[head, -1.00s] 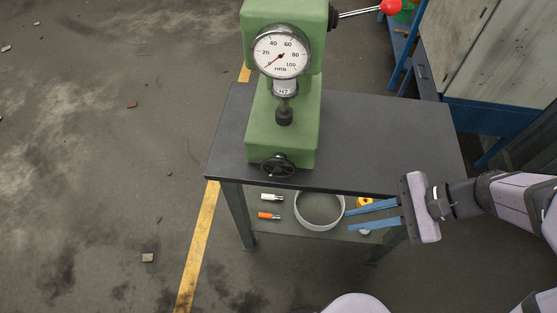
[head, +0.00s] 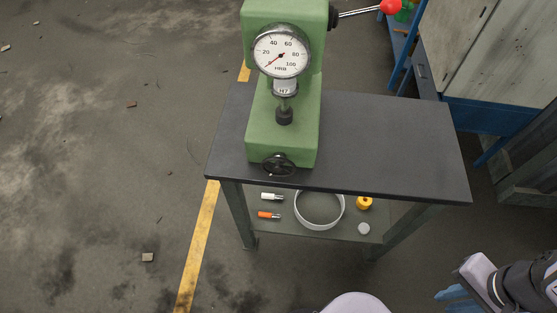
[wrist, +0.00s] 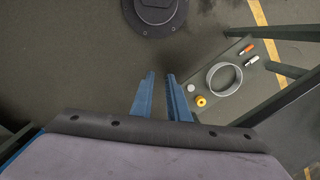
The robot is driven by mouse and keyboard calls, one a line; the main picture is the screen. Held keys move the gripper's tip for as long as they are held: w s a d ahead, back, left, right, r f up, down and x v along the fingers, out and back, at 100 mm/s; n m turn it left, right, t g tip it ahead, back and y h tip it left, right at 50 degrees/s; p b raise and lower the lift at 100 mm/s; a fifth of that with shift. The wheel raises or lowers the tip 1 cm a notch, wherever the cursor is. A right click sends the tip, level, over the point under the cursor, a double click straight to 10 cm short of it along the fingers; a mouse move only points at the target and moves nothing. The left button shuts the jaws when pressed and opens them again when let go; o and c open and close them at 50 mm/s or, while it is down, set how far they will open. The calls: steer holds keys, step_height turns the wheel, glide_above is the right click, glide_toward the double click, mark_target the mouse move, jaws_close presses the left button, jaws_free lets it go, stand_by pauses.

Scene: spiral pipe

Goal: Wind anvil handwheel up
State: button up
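The black anvil handwheel (head: 279,165) sits at the front foot of the green hardness tester (head: 284,145), near the table's front edge. The dark anvil (head: 284,116) stands above it, below the indenter under the dial (head: 281,52). My gripper (head: 452,298) is at the bottom right of the head view, well away from the handwheel and off the table. In the wrist view its two blue fingers (wrist: 161,98) are apart with nothing between them. The handwheel is not seen in the wrist view.
The dark tabletop (head: 390,140) is clear right of the tester. The lower shelf (wrist: 232,60) holds a ring (head: 320,209), a yellow part (head: 364,203), a grey disc (head: 363,228) and white and orange cylinders. A lever with a red knob (head: 391,6) sticks out right. A cabinet (head: 500,50) stands behind right.

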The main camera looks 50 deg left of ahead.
mark_target(294, 164)
steer(key=s+a+m+g+y, duration=0.1)
steer(key=a+m+g+y, duration=0.2)
steer(key=a, duration=1)
steer(key=s+a+r+m+g+y+p, duration=0.1)
steer(key=a+g+y, duration=0.4)
steer(key=a, duration=0.9)
steer(key=s+a+r+m+g+y+p, duration=0.1)
steer(key=a+m+g+y, duration=0.3)
steer(key=a, duration=1)
steer(key=shift+a+m, duration=0.15)
steer(key=shift+m, duration=0.15)
steer(key=shift+s, duration=0.1)
steer(key=shift+s+a+r+p, duration=0.1)
steer(key=shift+s+a+p, duration=0.35)
steer(key=shift+s+a, duration=0.05)
steer(key=p+x, duration=0.2)
steer(key=x, duration=0.3)
steer(key=shift+s+a, duration=0.2)
steer(key=shift+a, duration=0.1)
